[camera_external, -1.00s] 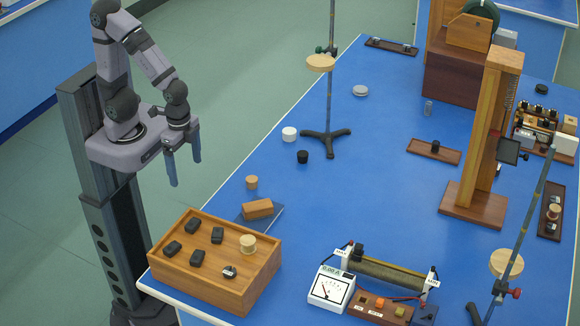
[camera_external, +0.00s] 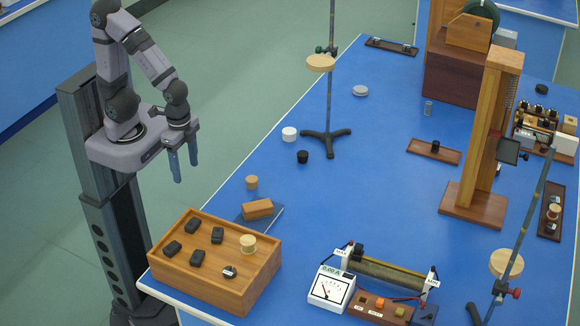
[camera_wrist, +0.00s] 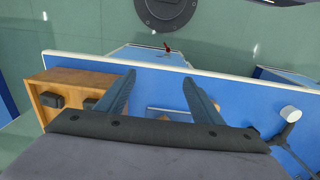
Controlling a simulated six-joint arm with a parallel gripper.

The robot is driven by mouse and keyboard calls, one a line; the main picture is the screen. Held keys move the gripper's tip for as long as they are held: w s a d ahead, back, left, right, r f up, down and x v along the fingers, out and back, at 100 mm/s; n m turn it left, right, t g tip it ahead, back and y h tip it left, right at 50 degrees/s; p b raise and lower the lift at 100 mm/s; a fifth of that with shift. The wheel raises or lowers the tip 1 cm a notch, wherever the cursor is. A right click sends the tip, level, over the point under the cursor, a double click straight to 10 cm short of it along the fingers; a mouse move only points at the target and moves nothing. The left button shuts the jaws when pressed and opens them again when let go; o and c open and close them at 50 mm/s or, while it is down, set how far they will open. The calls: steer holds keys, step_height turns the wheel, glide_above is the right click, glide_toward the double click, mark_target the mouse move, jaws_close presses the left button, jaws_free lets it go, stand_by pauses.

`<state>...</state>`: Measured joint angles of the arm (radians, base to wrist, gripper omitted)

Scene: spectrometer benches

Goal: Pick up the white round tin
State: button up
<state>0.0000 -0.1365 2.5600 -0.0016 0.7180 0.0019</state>
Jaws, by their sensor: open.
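The white round tin (camera_external: 289,133) stands upright on the blue table, near its left edge and left of the stand's black foot. In the wrist view a white cylinder, which looks like the tin (camera_wrist: 290,113), shows at the right edge. My gripper (camera_external: 185,172) hangs off the table's left side, well apart from the tin. Its blue fingers point down. In the wrist view the two fingers (camera_wrist: 159,76) are spread with nothing between them.
A black round tin (camera_external: 302,157) stands just in front of the white one. A retort stand (camera_external: 325,140) rises to its right. A flat grey tin (camera_external: 360,90) lies farther back. A wooden box (camera_external: 215,262) with black pieces fills the front left corner; a wooden block (camera_external: 258,208) lies behind it.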

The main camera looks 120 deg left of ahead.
steer(key=w+a+r+b, duration=0.1)
steer(key=w+a, duration=0.9)
steer(key=w, duration=0.2)
steer(key=m+b, duration=0.1)
steer(key=b, duration=0.2)
glide_above(288, 130)
steer(key=f, duration=0.4)
steer(key=d+f, duration=0.1)
steer(key=f, duration=0.1)
steer(key=shift+w, duration=0.25)
steer(key=shift+s+a+f, duration=0.15)
steer(key=shift+s+a, duration=0.15)
steer(key=shift+a, duration=0.15)
steer(key=shift+w+f+p, duration=0.15)
steer(key=shift+f+p, duration=1.55)
steer(key=shift+f, duration=1.95)
steer(key=c, duration=1.2)
